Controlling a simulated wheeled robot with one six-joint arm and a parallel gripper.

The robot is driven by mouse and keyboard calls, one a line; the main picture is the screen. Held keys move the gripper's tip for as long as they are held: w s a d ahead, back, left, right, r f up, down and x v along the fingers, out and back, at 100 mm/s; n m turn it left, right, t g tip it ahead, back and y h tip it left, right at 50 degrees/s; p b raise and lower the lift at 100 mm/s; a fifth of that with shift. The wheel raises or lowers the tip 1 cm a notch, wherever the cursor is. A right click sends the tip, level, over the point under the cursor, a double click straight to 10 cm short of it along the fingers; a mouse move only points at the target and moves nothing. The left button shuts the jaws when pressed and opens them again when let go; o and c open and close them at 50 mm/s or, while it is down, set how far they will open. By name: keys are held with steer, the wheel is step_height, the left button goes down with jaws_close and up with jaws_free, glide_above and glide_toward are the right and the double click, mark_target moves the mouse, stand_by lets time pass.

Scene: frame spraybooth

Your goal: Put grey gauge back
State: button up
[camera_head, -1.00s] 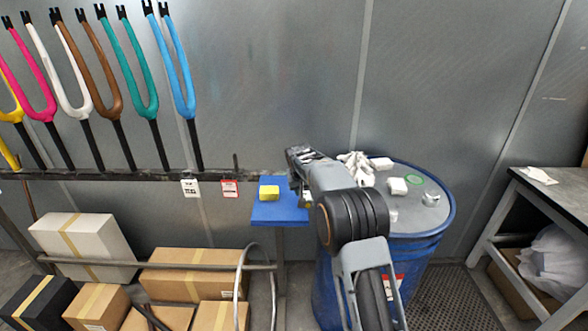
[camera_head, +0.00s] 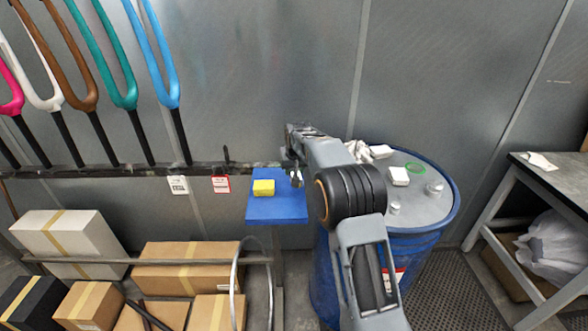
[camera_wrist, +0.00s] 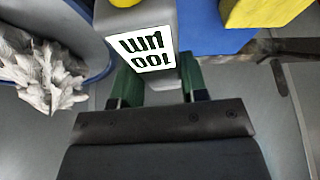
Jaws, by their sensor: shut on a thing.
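The grey gauge (camera_wrist: 161,18) is between the green fingertips of my gripper (camera_wrist: 160,84) in the wrist view. Its white label reads "100 µm", upside down there, and part of a yellow spot shows at the top edge. My gripper is shut on the gauge. In the head view my gripper (camera_head: 295,172) is by the right edge of a small blue shelf (camera_head: 285,210), largely hidden by my arm. I cannot tell whether the gauge touches the shelf.
A yellow block (camera_head: 263,187) sits on the blue shelf, left of my gripper. A blue drum (camera_head: 447,217) stands to the right, with a crumpled white cloth (camera_head: 358,150) and small items on top. A dark rail (camera_head: 120,172) with hanging forks runs left. Boxes lie below.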

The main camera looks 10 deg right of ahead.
steer(key=shift+s, duration=0.1)
steer(key=shift+f+b, duration=1.85)
steer(key=shift+f, duration=0.7)
steer(key=o, duration=1.1)
steer(key=b+v, duration=0.1)
steer(key=v, duration=1.2)
steer(key=shift+r, duration=0.2)
steer(key=s+f+g, duration=0.1)
steer(key=s+f, duration=0.7)
steer(key=s, duration=2.5)
steer(key=shift+a+n, duration=0.3)
steer(key=shift+a, duration=0.15)
